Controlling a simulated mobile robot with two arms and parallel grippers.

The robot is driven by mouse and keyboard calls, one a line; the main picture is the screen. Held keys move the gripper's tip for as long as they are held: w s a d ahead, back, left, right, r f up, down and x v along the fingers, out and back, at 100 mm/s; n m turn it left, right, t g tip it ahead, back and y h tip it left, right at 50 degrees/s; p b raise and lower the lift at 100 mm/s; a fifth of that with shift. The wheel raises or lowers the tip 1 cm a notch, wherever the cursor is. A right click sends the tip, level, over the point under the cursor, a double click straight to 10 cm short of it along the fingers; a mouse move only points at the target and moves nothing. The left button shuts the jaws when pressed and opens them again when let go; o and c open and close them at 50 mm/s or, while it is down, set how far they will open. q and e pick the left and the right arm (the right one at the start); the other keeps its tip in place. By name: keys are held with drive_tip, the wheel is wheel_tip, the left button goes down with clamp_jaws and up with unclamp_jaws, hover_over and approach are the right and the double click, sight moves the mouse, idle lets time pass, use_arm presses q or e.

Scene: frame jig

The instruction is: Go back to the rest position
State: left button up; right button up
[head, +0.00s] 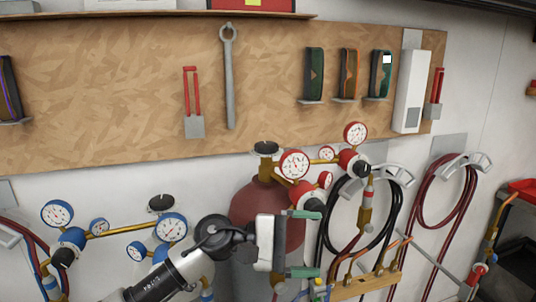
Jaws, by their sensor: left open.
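My left gripper (303,243) is at the bottom centre of the head view, on my arm that comes in from the lower left. Its two green-tipped fingers point to the right and stand well apart, one above the other. I see nothing held between them. It is in front of a dark red gas cylinder (250,205) and hides part of it. Whether it touches the cylinder I cannot tell. My right gripper is not in view.
Red gauges (294,165) and coiled black hoses (386,235) are close to the gripper's right. Blue gauges (171,228) are left, near my arm. A wooden panel (110,90) with hung tools is behind.

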use_arm(q)
drive_tip(key=w+a+f+n+t+y, duration=0.15)
drive_tip(key=a+n+t, duration=0.35)
drive_tip(key=n+t, duration=0.8)
drive_tip(key=a+f+n+t+y, duration=0.2)
drive_tip(key=a+n+t, duration=0.35)
drive_tip(key=n, duration=1.45)
drive_tip(key=s+a+f+n+g+y, duration=0.1)
drive_tip(key=s+a+f+n+y, duration=0.1)
drive_tip(key=a+f+n+y, duration=0.55)
drive_tip(key=s+a+f+n+g+y, duration=0.1)
drive_tip(key=s+a+f+n+y, duration=0.15)
drive_tip(key=f+n+y, duration=0.6)
drive_tip(key=s+a+f+n+g+h, duration=0.1)
drive_tip(key=s+a+f+n+g, duration=0.1)
drive_tip(key=s+f+n+g, duration=0.45)
drive_tip(key=s+a+f+n+g, duration=0.1)
drive_tip(key=s+a+n, duration=0.25)
drive_tip(key=s, duration=0.55)
drive_tip(key=s+a+f+n+g+h, duration=0.1)
drive_tip(key=s+a+f+n+g, duration=0.15)
drive_tip(key=s+n+g, duration=0.4)
wheel_tip(320, 180, down, 26)
drive_tip(key=s+m, duration=0.2)
drive_tip(key=s, duration=0.1)
drive_tip(key=s+a+f, duration=0.2)
drive_tip(key=s+f, duration=1.4)
drive_tip(key=f, duration=0.1)
